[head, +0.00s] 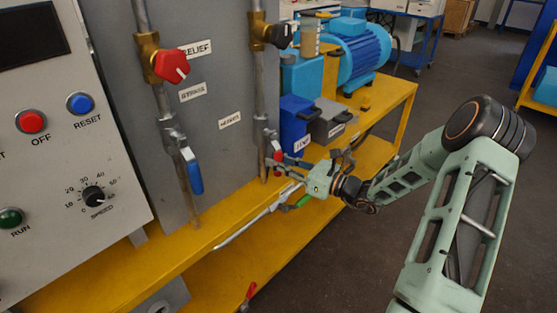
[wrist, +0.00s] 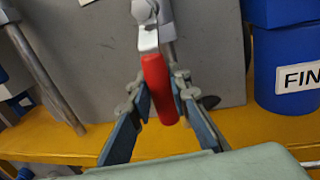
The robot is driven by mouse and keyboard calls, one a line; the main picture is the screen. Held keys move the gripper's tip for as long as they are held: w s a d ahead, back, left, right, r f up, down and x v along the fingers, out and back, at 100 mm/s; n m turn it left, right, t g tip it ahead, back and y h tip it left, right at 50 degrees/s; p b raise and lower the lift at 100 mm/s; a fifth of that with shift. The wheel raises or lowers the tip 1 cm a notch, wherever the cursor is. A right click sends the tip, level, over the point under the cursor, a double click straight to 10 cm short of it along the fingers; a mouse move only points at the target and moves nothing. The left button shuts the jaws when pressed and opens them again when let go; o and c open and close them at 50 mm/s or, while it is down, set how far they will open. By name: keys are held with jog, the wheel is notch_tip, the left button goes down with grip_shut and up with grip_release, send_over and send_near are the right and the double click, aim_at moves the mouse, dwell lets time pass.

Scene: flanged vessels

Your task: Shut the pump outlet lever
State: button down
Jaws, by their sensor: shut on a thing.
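A lever with a red grip (wrist: 160,90) and a bright metal shank hangs from a valve on the right-hand pipe, pointing down roughly along the pipe in the wrist view. In the head view the red grip (head: 278,156) is small and partly hidden by my fingers. My gripper (head: 280,164) comes from the right, and its two fingers (wrist: 163,98) are closed on either side of the red grip. I cannot read a label that names this lever as the pump outlet.
A blue-handled lever (head: 194,174) hangs on the left pipe, below a red knob (head: 171,66). A black knob (head: 279,35) sits higher on the right pipe. A blue bin (head: 296,123) stands close behind my gripper. Open floor lies to the right.

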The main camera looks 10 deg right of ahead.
jog(key=s+a+r+m+t+p, duration=0.2)
jog(key=a+r+m+p, duration=0.1)
jog(key=m+p, duration=0.6)
jog(key=s+a+r+m+t+h+p, duration=0.1)
jog(key=s+a+r+m+t+p, duration=0.1)
jog(key=m+p, duration=0.7)
jog(key=shift+s+a+r+m+p, duration=0.2)
jog(key=shift+a+r+m+p, duration=0.25)
jog(key=shift+r+m, duration=0.7)
jog(key=shift+r, duration=0.3)
jog(key=c, duration=1.8)
grip_release()
jog(key=shift+o, duration=0.2)
jog(key=shift+s, duration=0.1)
jog(key=v, duration=1.1)
jog(key=shift+s+d, duration=0.15)
jog(key=shift+s, duration=0.25)
jog(key=shift+f+n, duration=0.15)
jog(key=shift+n, duration=0.1)
